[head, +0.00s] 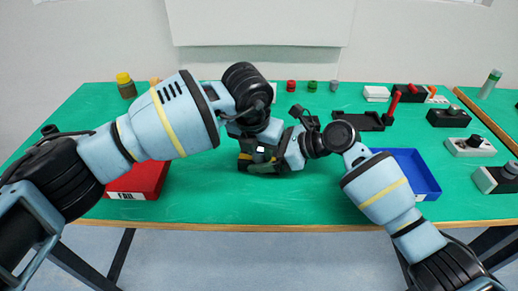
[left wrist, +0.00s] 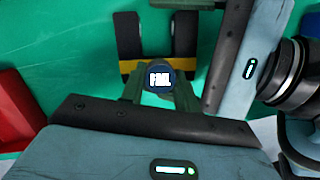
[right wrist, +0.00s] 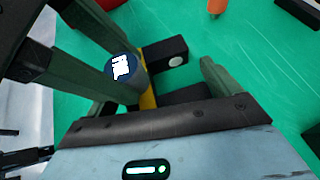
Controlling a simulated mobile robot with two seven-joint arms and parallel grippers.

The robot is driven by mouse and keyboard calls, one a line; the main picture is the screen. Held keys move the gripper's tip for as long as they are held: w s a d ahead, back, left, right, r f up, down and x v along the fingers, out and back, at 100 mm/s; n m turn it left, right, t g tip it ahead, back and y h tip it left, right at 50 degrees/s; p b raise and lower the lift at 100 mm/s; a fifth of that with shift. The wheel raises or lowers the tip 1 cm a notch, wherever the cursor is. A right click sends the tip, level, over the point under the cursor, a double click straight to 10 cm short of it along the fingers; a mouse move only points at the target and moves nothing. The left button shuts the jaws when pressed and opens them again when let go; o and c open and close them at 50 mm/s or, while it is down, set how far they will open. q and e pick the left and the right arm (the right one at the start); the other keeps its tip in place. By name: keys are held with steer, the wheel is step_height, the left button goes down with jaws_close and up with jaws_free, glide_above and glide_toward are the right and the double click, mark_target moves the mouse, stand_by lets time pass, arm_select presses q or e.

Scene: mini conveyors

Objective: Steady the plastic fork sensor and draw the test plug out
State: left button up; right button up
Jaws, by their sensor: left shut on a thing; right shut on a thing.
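The fork sensor (left wrist: 128,38) is a black two-pronged body with a yellow band, lying low at the green table. It also shows in the right wrist view (right wrist: 168,52). The test plug (left wrist: 160,77) is a dark blue-grey round piece with a white printed label on top; it also shows in the right wrist view (right wrist: 121,68). My left gripper (left wrist: 158,92) is shut on the plug, a finger on each side. My right gripper (head: 272,165) is shut on the sensor from the right. In the head view both grippers largely hide the sensor and plug. Whether the plug is seated is unclear.
A red FAIL tray (head: 126,195) stands left of the grippers, and a blue tray (head: 427,187) stands to the right behind my right arm. Small jars, caps and black control boxes (head: 449,117) line the back and right. The front middle table is clear.

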mark_target(259, 150)
arm_select(q)
steer(key=shift+r, duration=2.05)
arm_select(e)
steer(key=shift+s+f, duration=0.2)
steer(key=shift+f, duration=0.25)
steer(key=o, duration=0.5)
steer(key=shift+r, duration=0.2)
steer(key=shift+w+r, duration=0.1)
steer(key=shift+d+r, duration=0.15)
steer(key=shift+d, duration=0.15)
steer(key=v, duration=1.1)
steer(key=shift+d, duration=0.15)
